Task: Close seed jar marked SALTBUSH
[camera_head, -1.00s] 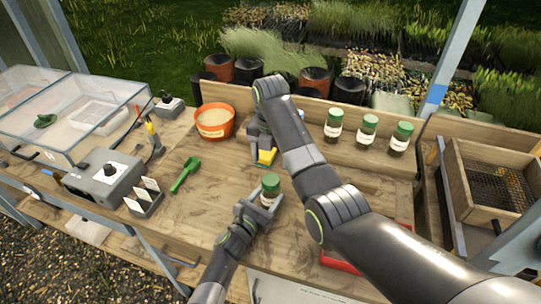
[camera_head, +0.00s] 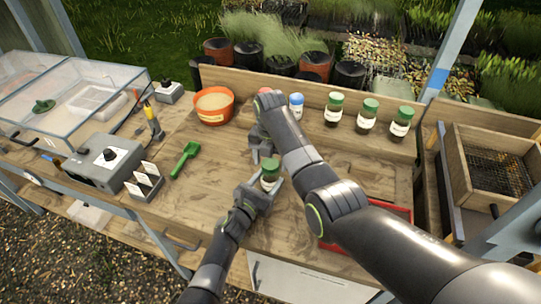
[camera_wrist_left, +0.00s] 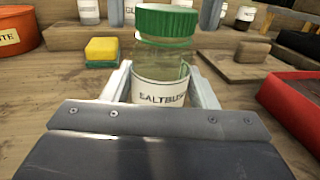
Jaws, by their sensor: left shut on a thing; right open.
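The SALTBUSH jar (camera_head: 270,181) is clear glass with a white label and stands upright at the middle of the bench. It also shows in the left wrist view (camera_wrist_left: 160,93), with a green lid (camera_wrist_left: 165,24) on its mouth; I cannot tell whether the lid is screwed tight. My left gripper (camera_head: 268,186) is shut around the jar's body from the near side. My right gripper (camera_head: 262,150) is just beyond and above the lid, partly hidden by its own arm. In the left wrist view its two open fingers (camera_wrist_left: 163,14) show either side of the lid.
Several jars with green lids (camera_head: 368,115) stand on the back shelf. A yellow and green sponge (camera_wrist_left: 102,51) lies beyond the jar at left. A red tray (camera_head: 402,213) is at right. An orange bowl (camera_head: 214,107), green scoop (camera_head: 184,160) and grey box (camera_head: 108,157) are at left.

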